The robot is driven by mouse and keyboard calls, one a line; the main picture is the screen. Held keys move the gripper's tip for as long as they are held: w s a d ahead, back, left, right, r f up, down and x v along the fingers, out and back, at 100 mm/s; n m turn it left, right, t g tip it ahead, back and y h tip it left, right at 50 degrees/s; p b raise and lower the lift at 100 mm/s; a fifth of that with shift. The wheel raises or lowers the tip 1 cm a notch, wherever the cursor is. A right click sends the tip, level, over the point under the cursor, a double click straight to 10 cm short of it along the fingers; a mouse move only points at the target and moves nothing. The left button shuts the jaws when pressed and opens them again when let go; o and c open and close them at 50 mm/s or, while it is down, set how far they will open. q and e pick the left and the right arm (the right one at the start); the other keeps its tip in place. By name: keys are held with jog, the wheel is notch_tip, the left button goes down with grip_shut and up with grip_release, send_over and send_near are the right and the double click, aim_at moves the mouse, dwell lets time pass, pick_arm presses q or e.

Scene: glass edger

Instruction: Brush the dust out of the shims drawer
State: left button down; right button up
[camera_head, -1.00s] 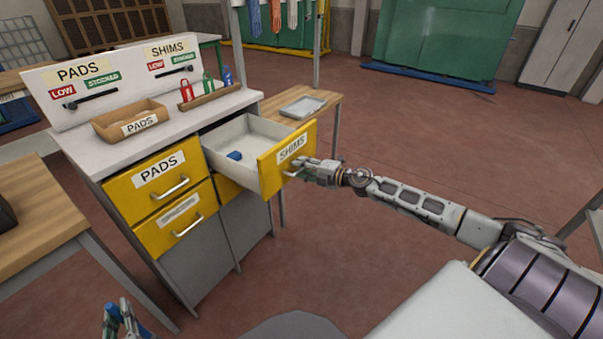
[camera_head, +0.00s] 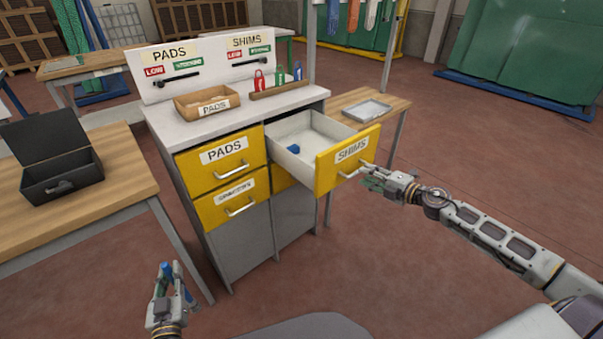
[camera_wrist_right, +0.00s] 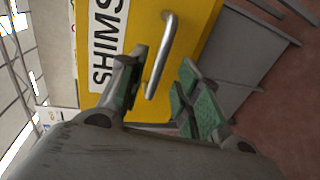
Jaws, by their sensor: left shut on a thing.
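The shims drawer (camera_head: 299,166) is pulled out of the cabinet, with a yellow front labelled SHIMS. A small blue thing (camera_head: 293,149) lies inside it; any dust is too fine to make out. My right gripper (camera_head: 368,176) is at the drawer's handle (camera_head: 350,172). In the right wrist view my right gripper (camera_wrist_right: 160,88) is open, with the handle (camera_wrist_right: 163,55) between its spread fingers. My left gripper (camera_head: 168,268) is low in front of the cabinet, shut on a blue thing (camera_head: 165,271) that its fingers mostly hide.
The cabinet (camera_head: 240,252) has a PADS drawer (camera_head: 222,159) and another drawer below it, both shut. An open black box (camera_head: 62,182) is on the left bench. A side table (camera_head: 395,103) stands behind the shims drawer.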

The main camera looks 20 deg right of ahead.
jog(key=v, duration=0.7)
dwell(0.9)
jog(key=shift+s+r, duration=0.1)
jog(key=shift+s, duration=0.05)
dwell(0.6)
